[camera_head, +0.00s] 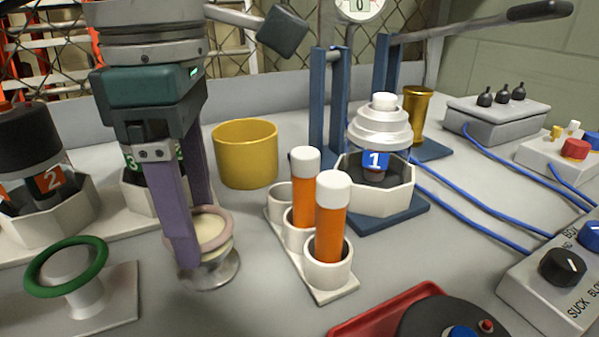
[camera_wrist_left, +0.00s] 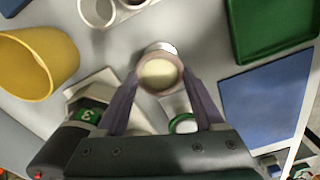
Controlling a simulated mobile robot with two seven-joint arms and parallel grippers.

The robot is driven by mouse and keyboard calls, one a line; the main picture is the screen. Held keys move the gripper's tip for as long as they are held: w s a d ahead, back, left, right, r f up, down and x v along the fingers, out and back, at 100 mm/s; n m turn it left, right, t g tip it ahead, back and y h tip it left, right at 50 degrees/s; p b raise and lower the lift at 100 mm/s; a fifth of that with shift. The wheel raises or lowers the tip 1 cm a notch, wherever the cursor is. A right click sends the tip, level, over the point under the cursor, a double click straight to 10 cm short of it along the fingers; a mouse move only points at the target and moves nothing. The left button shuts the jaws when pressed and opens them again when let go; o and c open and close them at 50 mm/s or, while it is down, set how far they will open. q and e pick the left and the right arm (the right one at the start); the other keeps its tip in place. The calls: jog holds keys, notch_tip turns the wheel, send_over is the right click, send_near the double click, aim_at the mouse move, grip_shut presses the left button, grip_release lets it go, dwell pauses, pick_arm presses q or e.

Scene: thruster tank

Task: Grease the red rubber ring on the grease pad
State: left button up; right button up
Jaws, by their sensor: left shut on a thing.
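The ring (camera_head: 227,238), a dull pinkish red, is between the fingers of my left gripper (camera_head: 202,238). The gripper points down and is shut on it. The cream grease pad (camera_head: 209,229) shows inside the ring, on top of a round metal stand (camera_head: 212,274). The ring sits at the height of the pad's top, close around it; I cannot tell whether they touch. In the left wrist view, the ring (camera_wrist_left: 177,64) encircles the cream pad (camera_wrist_left: 158,74) between the fingertips (camera_wrist_left: 161,79). The near finger hides part of the ring and stand. My right gripper is not in view.
A green ring (camera_head: 38,284) rests on a post at left. A yellow cup (camera_head: 246,155) stands behind the pad. A white rack (camera_head: 320,289) holding two orange tubes (camera_head: 331,236) stands close on the right. Numbered thruster units, a red tray (camera_head: 365,322) and control boxes surround the area.

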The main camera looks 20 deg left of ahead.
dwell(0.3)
pick_arm(q)
jog(key=shift+d+r+p, duration=0.1)
jog(key=shift+r+p, duration=0.35)
jog(key=shift+r, duration=0.1)
jog(key=shift+r+p, duration=1.65)
jog(key=shift+r, duration=0.85)
